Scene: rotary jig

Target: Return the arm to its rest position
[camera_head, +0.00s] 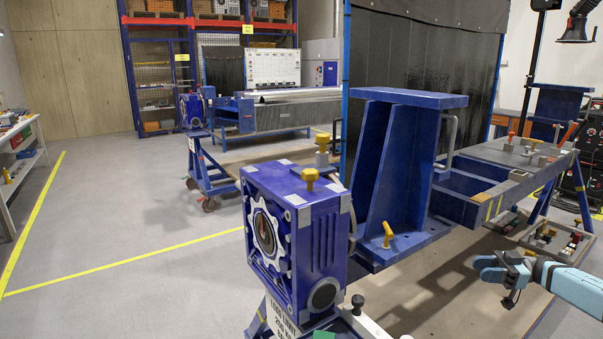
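My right arm comes in from the right edge in light blue. Its gripper (484,268) hangs in free space at the lower right, to the right of the rotary jig and apart from it. The fingers point left and look empty, but they are too small to tell whether they are open or shut. The rotary jig has a blue gearbox (325,243) with a pale toothed ring on its left face, and a blue upright bracket (405,165) beside it. My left gripper is not in view.
A blue frame bench (510,155) with clamps on top stands behind my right gripper. A tray of small parts (556,242) sits low to its right. A dark welding screen (425,70) stands behind. The grey floor at left is open, with yellow lines.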

